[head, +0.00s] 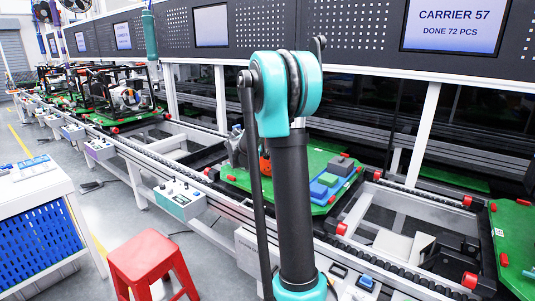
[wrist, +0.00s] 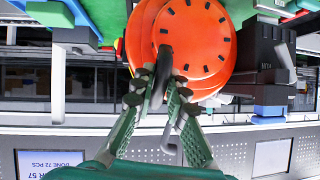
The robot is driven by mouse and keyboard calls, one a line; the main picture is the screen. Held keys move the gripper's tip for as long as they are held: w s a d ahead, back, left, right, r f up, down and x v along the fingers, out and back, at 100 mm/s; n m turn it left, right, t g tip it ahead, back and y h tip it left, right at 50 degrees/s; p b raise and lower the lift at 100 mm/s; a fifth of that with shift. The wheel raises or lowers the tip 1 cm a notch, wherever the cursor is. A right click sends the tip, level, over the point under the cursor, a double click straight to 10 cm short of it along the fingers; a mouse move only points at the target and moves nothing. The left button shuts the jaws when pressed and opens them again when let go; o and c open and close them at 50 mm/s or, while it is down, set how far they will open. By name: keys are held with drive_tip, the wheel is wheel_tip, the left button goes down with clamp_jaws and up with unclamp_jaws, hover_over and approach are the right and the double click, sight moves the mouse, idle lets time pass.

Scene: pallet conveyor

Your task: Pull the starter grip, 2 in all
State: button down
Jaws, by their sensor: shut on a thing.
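The orange round starter housing (wrist: 197,40) with black slots fills the top middle of the wrist view, which is upside down. A part of it shows in the head view (head: 265,164) just left of my arm. The black starter grip (wrist: 164,60) lies against the housing's face. My gripper (wrist: 161,84), with green fingers, is shut on the grip, one finger on each side. The fingers hide part of the grip. Whether any cord is drawn out cannot be seen. In the head view my arm hides most of the housing.
A green pallet (head: 308,160) on the conveyor carries blue and grey blocks (head: 326,181). A black block (wrist: 274,62) stands beside the housing. Engine assemblies (head: 120,95) stand farther left on the line. A red stool (head: 148,257) and a white table with a blue crate (head: 40,235) stand front left.

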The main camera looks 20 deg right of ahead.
drive_tip(key=shift+s, duration=0.1)
drive_tip(key=v, duration=2.7)
drive_tip(key=shift+r, duration=0.2)
drive_tip(key=x, duration=2.5)
drive_tip(key=shift+f, duration=0.2)
drive_tip(key=c, duration=0.5)
unclamp_jaws()
drive_tip(key=v, duration=0.9)
